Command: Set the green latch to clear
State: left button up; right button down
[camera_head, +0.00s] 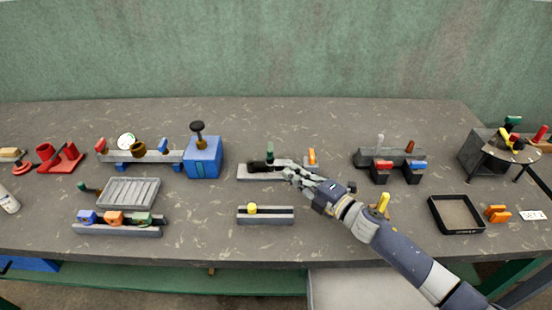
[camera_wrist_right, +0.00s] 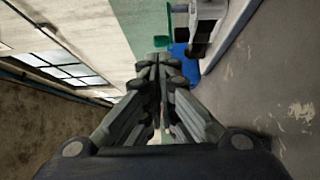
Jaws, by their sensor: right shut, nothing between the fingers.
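A small upright dark green lever (camera_head: 270,151), which looks like the green latch, stands on a grey rail block (camera_head: 262,175) near the middle of the table. A black part (camera_head: 257,166) sits beside it on the block. My right gripper (camera_head: 288,173) is shut and empty, with its fingertips over the block, just right of and in front of the lever. In the right wrist view, a green piece (camera_wrist_right: 161,41) shows just beyond the closed fingertips (camera_wrist_right: 160,65). I cannot tell whether they touch. The gripper hides part of the block. My left gripper is not in view.
An orange upright piece (camera_head: 312,156) stands at the block's right end. A rail with a yellow knob (camera_head: 252,209) lies in front. A blue box (camera_head: 203,157) with a black knob stands left, and a grey fixture with red and blue blocks (camera_head: 383,166) right. The table behind is clear.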

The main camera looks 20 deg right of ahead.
jog(key=shift+p+x, duration=0.7)
jog(key=shift+x, duration=2.95)
